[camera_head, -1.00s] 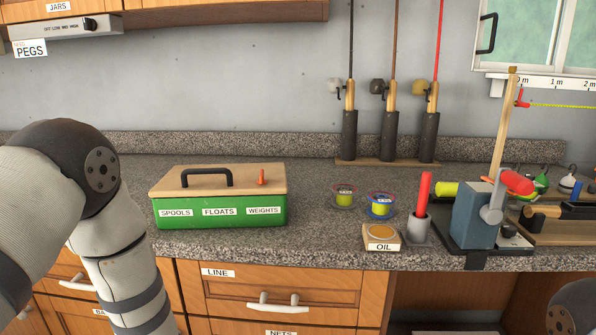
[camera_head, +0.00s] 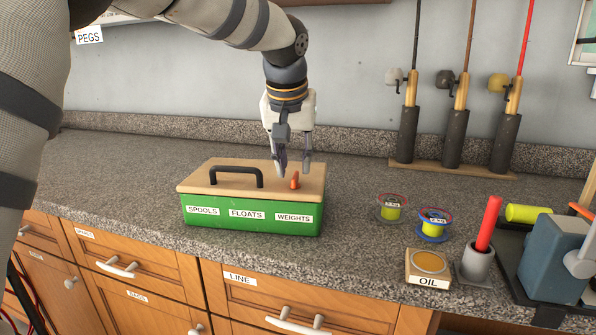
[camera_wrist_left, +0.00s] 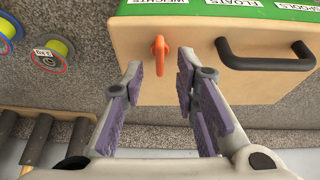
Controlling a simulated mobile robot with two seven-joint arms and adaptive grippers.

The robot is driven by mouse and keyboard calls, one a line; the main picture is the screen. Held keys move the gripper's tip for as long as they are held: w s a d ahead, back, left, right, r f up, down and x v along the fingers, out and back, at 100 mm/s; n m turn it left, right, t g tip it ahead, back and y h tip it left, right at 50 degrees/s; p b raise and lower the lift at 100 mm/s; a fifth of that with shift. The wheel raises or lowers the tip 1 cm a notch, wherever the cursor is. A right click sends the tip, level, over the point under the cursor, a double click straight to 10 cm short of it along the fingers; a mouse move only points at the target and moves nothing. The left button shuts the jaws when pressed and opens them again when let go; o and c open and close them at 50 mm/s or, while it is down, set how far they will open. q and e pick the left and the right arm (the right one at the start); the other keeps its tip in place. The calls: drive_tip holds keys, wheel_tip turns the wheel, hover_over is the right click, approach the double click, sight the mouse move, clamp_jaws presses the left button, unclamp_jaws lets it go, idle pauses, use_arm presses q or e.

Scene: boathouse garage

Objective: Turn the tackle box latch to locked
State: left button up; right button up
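The green tackle box (camera_head: 252,220) with a tan wooden lid stands on the counter, labelled spools, floats and weights. The small orange latch (camera_head: 294,180) sits upright on the lid's right part, right of the black handle (camera_head: 236,171). My left gripper (camera_head: 293,172) is open and points down just above the lid at the latch. In the left wrist view, the orange latch (camera_wrist_left: 160,54) shows just beyond the two purple-padded fingers (camera_wrist_left: 160,82), roughly between their lines; the fingers look apart from it. My right gripper is in no view.
Two line spools (camera_head: 391,207) (camera_head: 433,224), an oil tin (camera_head: 428,267) and a red-handled tool in a grey cup (camera_head: 475,265) stand right of the box. Three rods in holders (camera_head: 453,138) stand at the back wall. The counter left of the box is clear.

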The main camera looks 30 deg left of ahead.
sight(295, 181)
use_arm(q)
drive_tip(key=shift+x, duration=1.45)
drive_tip(key=shift+c, duration=0.6)
clamp_jaws()
